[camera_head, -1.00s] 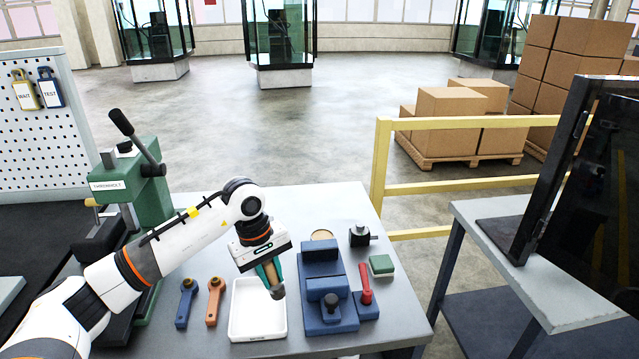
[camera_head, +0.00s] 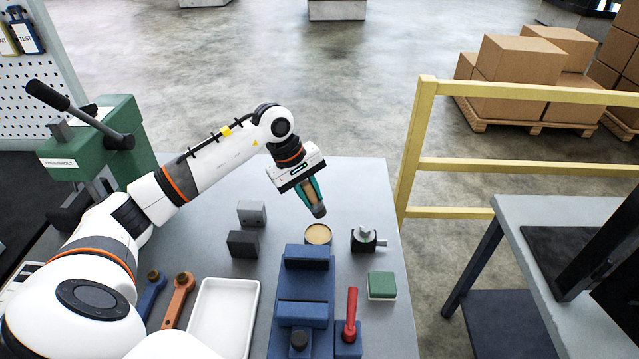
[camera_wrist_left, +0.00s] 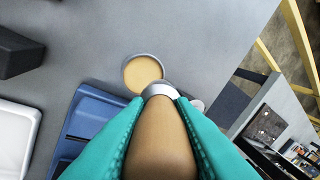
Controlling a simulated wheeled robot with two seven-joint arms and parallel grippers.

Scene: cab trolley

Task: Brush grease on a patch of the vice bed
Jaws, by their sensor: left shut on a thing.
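My left gripper (camera_head: 312,192) is shut on a brush (camera_head: 318,210) with a tan handle and dark tip, held tilted above the table. The brush's tan handle (camera_wrist_left: 160,140) fills the lower middle of the left wrist view between teal fingers. A round tin of tan grease (camera_head: 318,234) stands just below the brush tip, apart from it; it also shows in the left wrist view (camera_wrist_left: 143,72). The blue vice (camera_head: 304,285) stands just in front of the tin, with its bed between the blocks. My right gripper is not in view.
A yellow railing (camera_head: 412,150) stands beyond.

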